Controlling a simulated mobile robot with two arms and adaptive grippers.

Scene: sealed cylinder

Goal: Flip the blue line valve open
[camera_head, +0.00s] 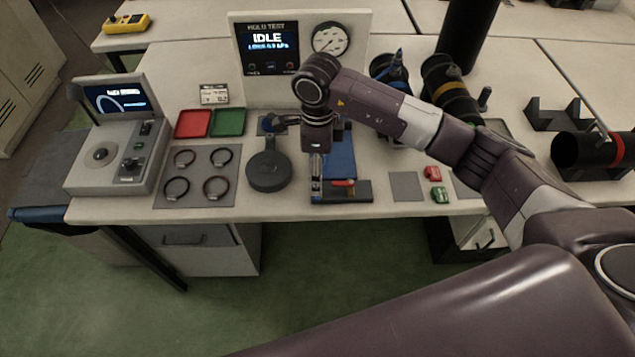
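A dark cylinder with a blue band (388,68) stands at the back, partly behind my arm, with a small blue part on top. My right gripper (316,190) points down at the left side of a fixture with a blue plate (341,158). Its fingers are too small and hidden to show whether they hold anything. My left gripper is not in view.
The hold test panel (266,48) reads IDLE beside a gauge (331,39). Red (193,124) and green (229,122) trays, a mat with several rings (200,160), and a round black pad (268,171) lie left. Red and green pieces (436,184) lie right, near the front edge.

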